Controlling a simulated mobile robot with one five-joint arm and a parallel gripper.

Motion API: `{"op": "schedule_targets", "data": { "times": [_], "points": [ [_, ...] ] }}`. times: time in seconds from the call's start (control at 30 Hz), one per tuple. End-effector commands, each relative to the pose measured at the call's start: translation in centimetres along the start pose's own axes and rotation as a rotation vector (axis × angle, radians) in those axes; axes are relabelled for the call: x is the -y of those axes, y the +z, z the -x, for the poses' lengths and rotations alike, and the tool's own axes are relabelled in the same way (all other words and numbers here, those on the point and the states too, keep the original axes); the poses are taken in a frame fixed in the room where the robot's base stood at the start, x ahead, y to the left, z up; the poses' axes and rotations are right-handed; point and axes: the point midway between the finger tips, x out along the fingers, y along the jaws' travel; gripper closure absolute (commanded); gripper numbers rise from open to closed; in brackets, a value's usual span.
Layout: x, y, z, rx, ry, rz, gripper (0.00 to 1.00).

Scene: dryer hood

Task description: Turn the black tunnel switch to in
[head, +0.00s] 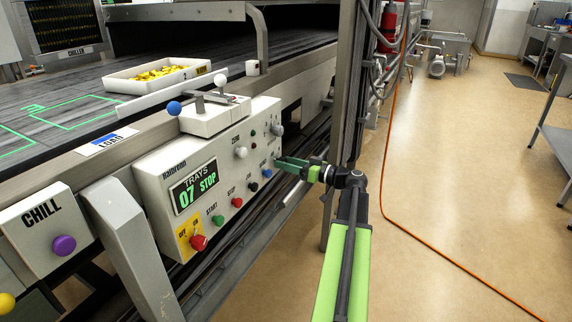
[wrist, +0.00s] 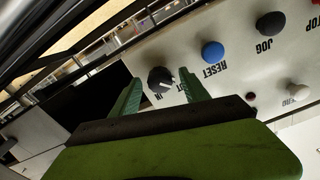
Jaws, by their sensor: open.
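The black switch (wrist: 160,80) is a round knob with a pale pointer mark on the white control panel (wrist: 240,60). In the wrist view small lettering, seemingly including IN, sits beside it, but I cannot read clearly which word the mark points to. My gripper (wrist: 161,77) is open, with one green finger on each side of the knob as seen from the wrist. I cannot tell whether either finger touches it. In the head view my gripper (head: 279,162) reaches the panel's right end from the right, and its fingers hide the black switch.
Close by are the blue RESET button (wrist: 213,52), the black JOG button (wrist: 270,23) and a white knob (wrist: 297,91). A grey knob (head: 277,129) sits above my gripper. A metal post (head: 350,80) stands just behind my gripper. The floor at right is open, crossed by an orange cable (head: 400,226).

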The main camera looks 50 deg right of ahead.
Motion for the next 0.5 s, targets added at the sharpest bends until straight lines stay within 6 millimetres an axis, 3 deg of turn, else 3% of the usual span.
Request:
{"op": "schedule_targets", "data": {
  "times": [0.27, 0.5],
  "points": [
    [0.02, 0.00, -0.21, 0.000, 0.000, 0.000, 0.47],
    [0.04, 0.01, -0.22, 0.000, -0.001, 0.000, 0.78]
  ]
}}
